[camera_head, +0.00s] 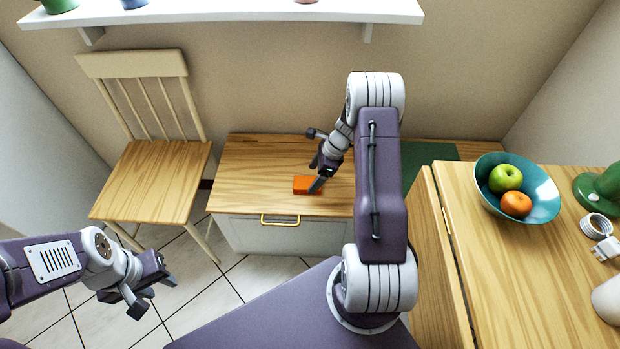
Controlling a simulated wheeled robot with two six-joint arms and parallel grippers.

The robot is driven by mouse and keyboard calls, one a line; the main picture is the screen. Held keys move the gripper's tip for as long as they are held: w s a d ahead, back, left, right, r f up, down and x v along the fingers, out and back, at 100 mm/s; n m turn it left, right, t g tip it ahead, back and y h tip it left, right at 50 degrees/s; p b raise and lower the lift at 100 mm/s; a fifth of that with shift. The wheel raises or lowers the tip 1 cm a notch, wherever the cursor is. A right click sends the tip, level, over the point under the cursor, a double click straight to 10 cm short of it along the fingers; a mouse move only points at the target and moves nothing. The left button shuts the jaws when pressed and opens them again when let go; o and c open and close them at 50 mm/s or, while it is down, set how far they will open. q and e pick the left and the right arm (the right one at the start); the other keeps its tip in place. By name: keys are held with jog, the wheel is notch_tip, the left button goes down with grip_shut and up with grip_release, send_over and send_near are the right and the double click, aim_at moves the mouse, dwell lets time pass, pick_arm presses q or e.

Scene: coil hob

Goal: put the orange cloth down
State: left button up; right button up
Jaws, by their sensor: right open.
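The orange cloth (303,185) looks like a small folded block and lies on the wooden top of a low cabinet (250,160). My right gripper (318,184) is open at the cloth's right end, pointing down. Its fingers overlap the cloth's edge in the picture, and I cannot tell whether they touch it. My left gripper (155,296) is open and empty above the tiled floor at the lower left, well away from the cloth.
A wooden chair (150,180) stands left of the cabinet. At right, a wooden table (480,270) holds a teal bowl (545,200) with a green apple and an orange fruit, and a white charger with cable. A white shelf (250,12) runs above. The cabinet top left of the cloth is clear.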

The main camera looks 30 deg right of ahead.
jog(key=p+v, duration=0.2)
jog(key=v, duration=0.6)
jog(key=s+a+r+n+h, duration=0.1)
jog(key=s+a+r+n, duration=0.2)
jog(key=s+a+n, duration=0.2)
jog(key=s+a+r+n+h, duration=0.1)
jog(key=s+a+r+n, duration=0.2)
jog(key=n, duration=0.8)
jog(key=s+a+r+n+g+h, duration=0.1)
jog(key=s+a+r+n, duration=0.2)
jog(key=s+a+n, duration=0.4)
jog(key=shift+s+a+n+h, duration=0.35)
jog(key=shift+n+h, duration=0.05)
jog(key=shift+n, duration=0.2)
notch_tip(320, 180, up, 25)
jog(key=p, duration=2.5)
jog(key=shift+r+p, duration=0.2)
jog(key=shift+p, duration=0.2)
